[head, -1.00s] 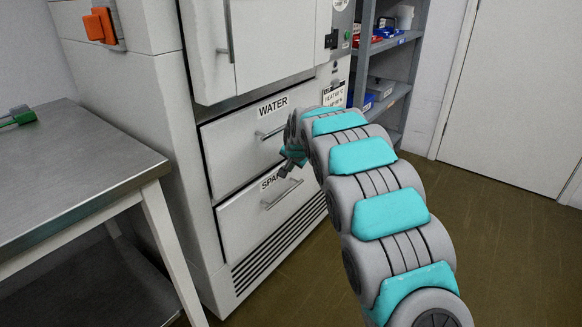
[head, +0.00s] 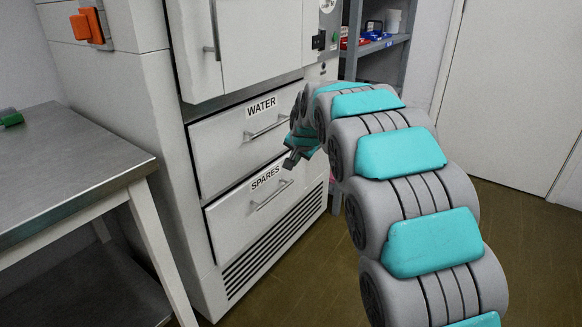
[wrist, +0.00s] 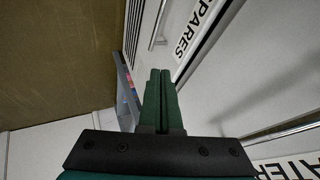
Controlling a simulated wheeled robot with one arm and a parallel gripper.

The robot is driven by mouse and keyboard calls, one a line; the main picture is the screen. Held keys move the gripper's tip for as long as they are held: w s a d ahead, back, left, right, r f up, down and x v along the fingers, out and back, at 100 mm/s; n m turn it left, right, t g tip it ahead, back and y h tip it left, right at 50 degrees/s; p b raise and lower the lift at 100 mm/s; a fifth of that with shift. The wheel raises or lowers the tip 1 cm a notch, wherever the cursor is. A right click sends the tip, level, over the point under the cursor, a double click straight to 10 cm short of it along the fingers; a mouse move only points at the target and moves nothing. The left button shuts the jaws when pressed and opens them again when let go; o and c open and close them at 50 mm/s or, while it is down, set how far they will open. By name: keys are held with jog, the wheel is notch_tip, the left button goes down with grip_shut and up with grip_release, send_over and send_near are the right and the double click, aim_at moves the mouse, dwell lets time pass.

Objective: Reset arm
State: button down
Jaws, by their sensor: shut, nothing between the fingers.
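My gripper (head: 291,160) hangs at the end of my grey and teal arm, in front of the white cabinet's drawers in the head view. In the wrist view my gripper (wrist: 160,75) shows its two green fingers shut together with nothing between them. The drawer labelled WATER (head: 228,149) and the drawer labelled SPARES (head: 232,217) both look closed. In the wrist view the SPARES label (wrist: 195,28) lies just right of the fingertips. I cannot tell from these views whether the fingers touch the drawer front; they look apart from it.
A metal table (head: 62,165) stands at the left, with a green item (head: 10,117) on it. An orange switch (head: 86,25) is on the cabinet's side. A grey shelf (head: 385,44) with bins stands behind my arm. Brown floor (head: 525,250) is clear at the right.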

jog(key=s+d+f+n+g, duration=0.1)
jog(key=s+d+n+g, duration=0.1)
jog(key=s, duration=1.6)
jog(key=s+d+f+n+g+h, duration=0.1)
jog(key=s+d+g, duration=0.3)
jog(key=s, duration=1.5)
jog(key=s+d+f+n+g+h, duration=0.1)
jog(key=s+d+f+n+g, duration=0.2)
jog(key=s, duration=1.5)
jog(key=d, duration=0.4)
jog(key=shift+s+d+f, duration=0.15)
jog(key=shift+d, duration=0.2)
